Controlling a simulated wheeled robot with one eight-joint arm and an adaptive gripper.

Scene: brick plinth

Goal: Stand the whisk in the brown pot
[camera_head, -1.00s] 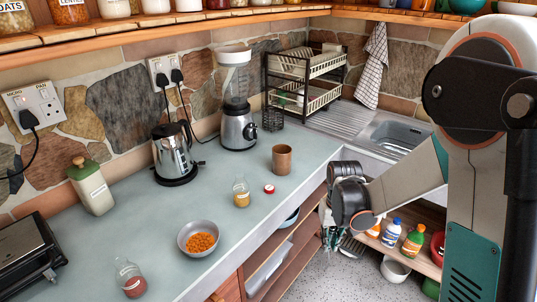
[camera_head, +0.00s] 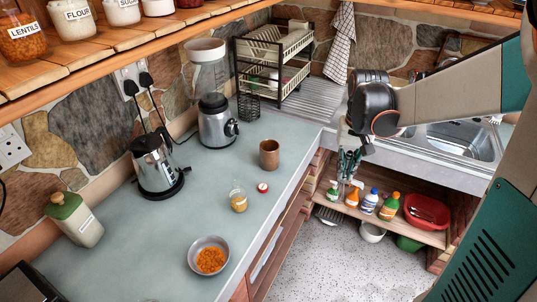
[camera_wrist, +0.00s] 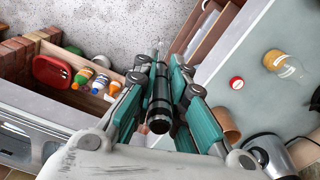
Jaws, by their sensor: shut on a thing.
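The brown pot (camera_head: 269,157) stands upright on the grey-green counter near its front edge. It also shows in the wrist view (camera_wrist: 227,124), partly hidden by my gripper's right finger. My gripper (camera_head: 349,166) hangs in front of the counter, to the right of the pot and apart from it. In the wrist view its green fingers (camera_wrist: 166,92) are shut on the whisk's dark handle (camera_wrist: 159,108). The whisk's wire end is hard to make out in either view.
A glass jar (camera_head: 238,198) and a red lid (camera_head: 262,188) lie near the pot. A bowl of orange food (camera_head: 209,256), a kettle (camera_head: 157,166) and a blender (camera_head: 215,120) share the counter. Bottles (camera_head: 370,202) stand on a low shelf below the sink (camera_head: 455,138).

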